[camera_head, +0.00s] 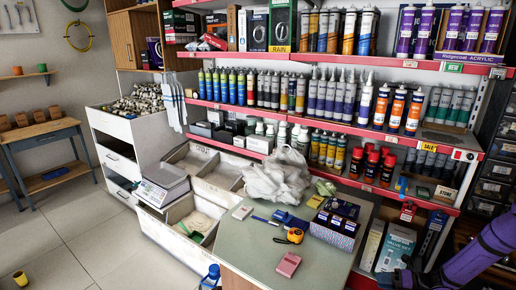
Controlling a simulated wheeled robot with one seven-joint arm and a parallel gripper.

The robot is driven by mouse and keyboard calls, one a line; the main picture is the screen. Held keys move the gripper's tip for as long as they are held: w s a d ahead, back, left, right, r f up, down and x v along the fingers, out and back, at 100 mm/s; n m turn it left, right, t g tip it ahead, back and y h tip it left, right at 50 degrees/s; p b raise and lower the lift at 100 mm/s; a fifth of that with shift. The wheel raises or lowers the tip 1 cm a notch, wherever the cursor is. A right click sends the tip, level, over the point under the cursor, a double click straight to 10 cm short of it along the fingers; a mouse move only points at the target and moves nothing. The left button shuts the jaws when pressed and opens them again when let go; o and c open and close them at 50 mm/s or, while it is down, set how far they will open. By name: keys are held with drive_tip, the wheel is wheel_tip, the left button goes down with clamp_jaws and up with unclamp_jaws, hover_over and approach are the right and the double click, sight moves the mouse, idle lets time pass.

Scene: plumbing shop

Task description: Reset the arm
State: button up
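My arm, purple with dark parts, comes in at the lower right corner and reaches left in front of the shelving. A dark part at its left end, at the bottom edge of the picture, seems to be my gripper (403,277). Its fingers cannot be made out against the dark surroundings. Nothing can be seen held in it.
The counter (252,246) left of my arm holds a pink box (288,264), a tape measure (291,236), a box of small packs (335,229) and plastic bags (277,180). Shelves of cartridges (350,98) stand behind. Open floor (75,240) lies at left.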

drive_tip(key=w+a+r+n+g+h, duration=0.1)
drive_tip(key=a+r+n+g+h, duration=0.15)
drive_tip(key=r+n, duration=0.6)
drive_tip(key=w+a+r+n+g+h, duration=0.1)
drive_tip(key=r+n+g, duration=0.25)
drive_tip(key=r, duration=1.05)
drive_tip(key=s+a+r+n+h, duration=0.25)
drive_tip(key=r+n, duration=0.25)
drive_tip(key=r, duration=0.4)
drive_tip(key=s+a+r+n+h, duration=0.1)
drive_tip(key=s+a+r+n, duration=0.25)
drive_tip(key=r, duration=0.55)
drive_tip(key=s+a+r+n+t+h, duration=0.1)
drive_tip(key=s+a+r+n+h, duration=0.3)
drive_tip(key=s+r+n, duration=0.6)
drive_tip(key=s+r+n+t+h, duration=0.2)
drive_tip(key=s+r+n+t, duration=0.2)
drive_tip(key=s, duration=1.1)
wheel_tip(320, 180, up, 4)
drive_tip(key=n, duration=0.2)
drive_tip(key=shift+s+a+n, duration=0.35)
drive_tip(key=shift+a, duration=0.05)
